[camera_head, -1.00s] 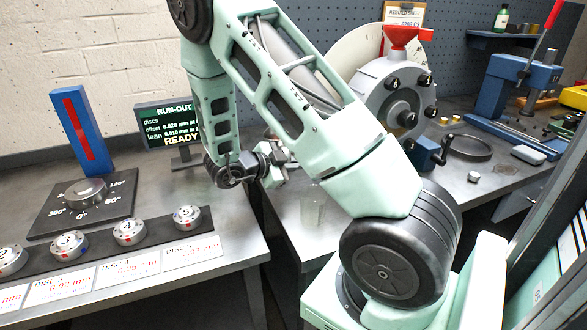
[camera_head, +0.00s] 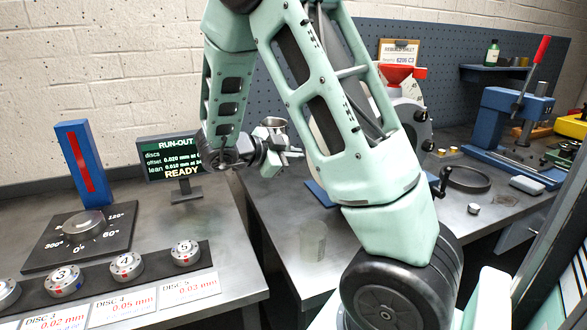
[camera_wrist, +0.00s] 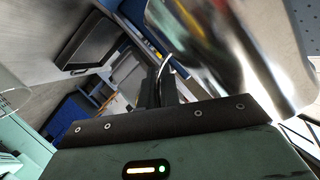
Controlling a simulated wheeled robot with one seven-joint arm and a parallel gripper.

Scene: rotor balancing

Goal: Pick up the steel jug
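The steel jug (camera_wrist: 235,45) fills the upper right of the wrist view, large, shiny and tilted in that picture. Its thin curved handle (camera_wrist: 172,62) comes down to the dark fingers of my gripper (camera_wrist: 158,88), which are close together and look shut on it. In the head view the jug (camera_head: 273,124) is a small grey cup shape just above my gripper (camera_head: 283,155). Both are up over the workbench, left of my upper arm link. The exact finger contact is too small to see in the head view.
A clear beaker (camera_head: 312,242) stands on the bench below my gripper. The run-out screen (camera_head: 170,158) is to the left, with a row of discs in front.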

